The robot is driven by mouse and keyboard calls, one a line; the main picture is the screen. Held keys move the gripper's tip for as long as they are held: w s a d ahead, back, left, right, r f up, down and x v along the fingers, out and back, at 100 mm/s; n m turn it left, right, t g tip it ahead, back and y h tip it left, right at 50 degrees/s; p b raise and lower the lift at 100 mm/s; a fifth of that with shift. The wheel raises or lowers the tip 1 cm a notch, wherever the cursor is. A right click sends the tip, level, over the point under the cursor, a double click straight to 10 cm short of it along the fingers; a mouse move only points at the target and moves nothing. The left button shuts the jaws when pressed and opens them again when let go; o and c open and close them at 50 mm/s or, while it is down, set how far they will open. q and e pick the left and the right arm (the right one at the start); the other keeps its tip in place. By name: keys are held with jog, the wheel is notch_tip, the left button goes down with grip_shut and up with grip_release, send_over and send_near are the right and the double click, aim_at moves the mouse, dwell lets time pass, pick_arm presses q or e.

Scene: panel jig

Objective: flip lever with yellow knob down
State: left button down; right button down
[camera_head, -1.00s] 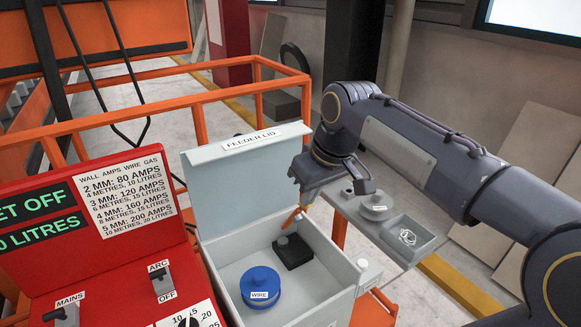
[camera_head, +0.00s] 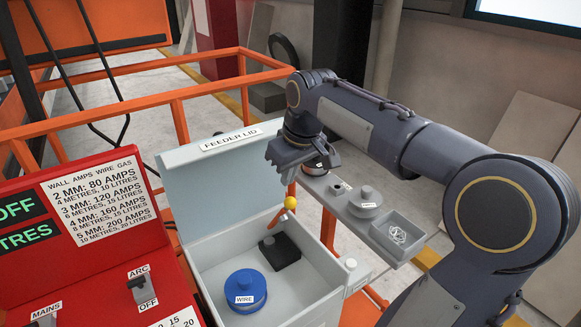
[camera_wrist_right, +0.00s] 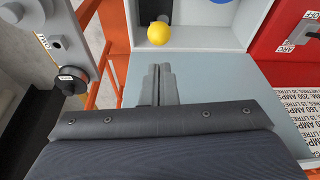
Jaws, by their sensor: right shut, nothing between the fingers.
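The lever with the yellow knob (camera_head: 290,202) rises at a slant from the black block (camera_head: 281,251) inside the open feeder box (camera_head: 322,283). Its short orange arm (camera_head: 271,221) points up and right, with the knob at the upper end. My right gripper (camera_head: 283,157) is shut and empty, above the knob and apart from it in the head view. In the right wrist view, the closed fingers (camera_wrist_right: 160,72) point toward the yellow knob (camera_wrist_right: 158,34), with a gap between them in the picture. The lever's lower arm is mostly hidden there. My left gripper is not in view.
The raised feeder lid (camera_head: 225,180) stands close behind my right gripper. A blue wire spool (camera_head: 246,287) sits in the box. A grey side tray (camera_head: 384,237) lies to the right. The red welder panel (camera_head: 100,255) is on the left.

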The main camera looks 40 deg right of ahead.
jog(key=x, duration=0.5)
jog(key=shift+f, duration=0.2)
